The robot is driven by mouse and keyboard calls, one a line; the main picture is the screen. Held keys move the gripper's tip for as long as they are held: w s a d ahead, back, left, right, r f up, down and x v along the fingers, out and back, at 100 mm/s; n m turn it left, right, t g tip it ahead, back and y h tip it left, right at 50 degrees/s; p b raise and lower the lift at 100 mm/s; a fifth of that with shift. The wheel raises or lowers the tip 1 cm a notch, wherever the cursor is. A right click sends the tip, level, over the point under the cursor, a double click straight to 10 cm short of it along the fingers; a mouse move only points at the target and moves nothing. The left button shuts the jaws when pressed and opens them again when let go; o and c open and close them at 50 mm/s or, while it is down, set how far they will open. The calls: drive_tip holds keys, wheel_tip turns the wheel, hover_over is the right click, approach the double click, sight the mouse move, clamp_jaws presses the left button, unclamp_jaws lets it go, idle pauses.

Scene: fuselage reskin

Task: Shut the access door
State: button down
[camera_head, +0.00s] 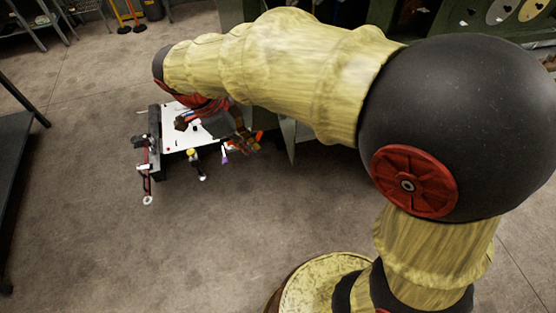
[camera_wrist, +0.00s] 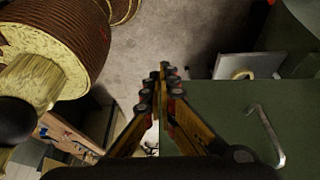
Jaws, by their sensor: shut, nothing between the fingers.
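A green panel (camera_wrist: 225,115) with a bent metal handle (camera_wrist: 266,138) fills the lower right of the wrist view; it looks like the access door. In the head view, a thin green panel edge (camera_head: 289,140) shows below my arm, and most of it is hidden. My gripper (camera_wrist: 164,72) is shut and empty, with its fingertips together at the panel's left edge in the wrist view. I cannot tell whether they touch the panel. In the head view, my gripper (camera_head: 248,144) hangs below the arm, partly hidden, left of the panel edge.
A small tool stand with a white top (camera_head: 178,137) is close to my gripper, with several tools along its edges. A green structure (camera_head: 233,12) stands behind my arm. A dark bench (camera_head: 14,165) is at the left. The concrete floor in front is clear.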

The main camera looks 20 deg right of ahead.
drive_tip(key=d+f, duration=0.7)
drive_tip(key=f, duration=0.2)
drive_tip(key=shift+s+d+f+b, duration=0.15)
drive_tip(key=shift+s+d+b, duration=0.2)
drive_tip(key=shift+b, duration=0.1)
drive_tip(key=shift+d, duration=0.1)
